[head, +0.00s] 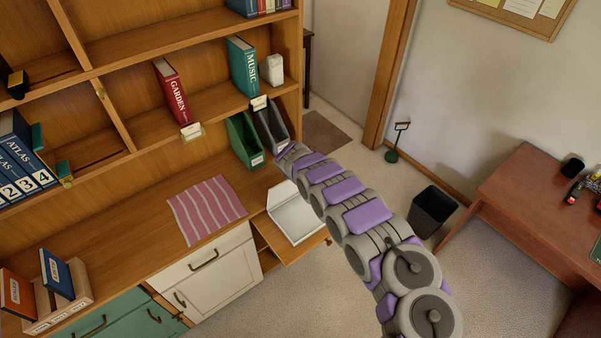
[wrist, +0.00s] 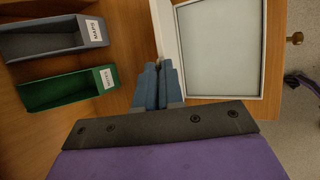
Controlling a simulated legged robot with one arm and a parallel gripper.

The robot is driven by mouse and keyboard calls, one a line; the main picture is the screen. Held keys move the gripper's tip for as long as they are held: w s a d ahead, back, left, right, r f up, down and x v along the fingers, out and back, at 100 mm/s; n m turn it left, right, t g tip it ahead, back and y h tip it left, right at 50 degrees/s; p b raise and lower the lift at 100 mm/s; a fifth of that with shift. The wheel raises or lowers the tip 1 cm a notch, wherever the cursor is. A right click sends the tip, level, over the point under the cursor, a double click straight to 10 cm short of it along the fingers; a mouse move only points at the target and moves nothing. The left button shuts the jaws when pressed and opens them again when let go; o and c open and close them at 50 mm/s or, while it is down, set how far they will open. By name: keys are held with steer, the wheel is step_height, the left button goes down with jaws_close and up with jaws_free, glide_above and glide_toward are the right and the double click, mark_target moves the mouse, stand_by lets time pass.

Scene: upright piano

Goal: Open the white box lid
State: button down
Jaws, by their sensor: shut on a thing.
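The white box (head: 296,220) stands on a pulled-out wooden board at the desk's right end. Its lid (head: 281,194) is raised at the back left, and the shallow grey inside shows. In the wrist view the open box (wrist: 218,50) is at the upper right, with the lid (wrist: 165,25) as a narrow white strip along its left side. My gripper (wrist: 159,66) has its blue-grey fingers close together at the lower end of that strip, shut on the lid's edge. The gripped part is hidden between the fingers. In the head view I cannot make out the fingertips.
A green file holder (head: 244,141) and a grey one (head: 270,125) stand just behind the box, close to my arm. A striped pink cloth (head: 207,208) lies to the left. A black bin (head: 432,210) stands on the floor at right. Open floor lies in front.

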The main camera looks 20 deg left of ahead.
steer(key=shift+w+a, duration=0.25)
steer(key=shift+a, duration=0.15)
steer(key=shift+w+d+r, duration=0.25)
steer(key=shift+d+r, duration=0.05)
steer(key=c, duration=1.6)
jaws_free()
steer(key=shift+a+f, duration=0.15)
steer(key=shift+a, duration=0.3)
steer(key=shift+o, duration=0.2)
steer(key=shift+d, duration=0.4)
steer(key=p+v, duration=0.1)
steer(key=v, duration=1.6)
steer(key=shift+a, duration=0.4)
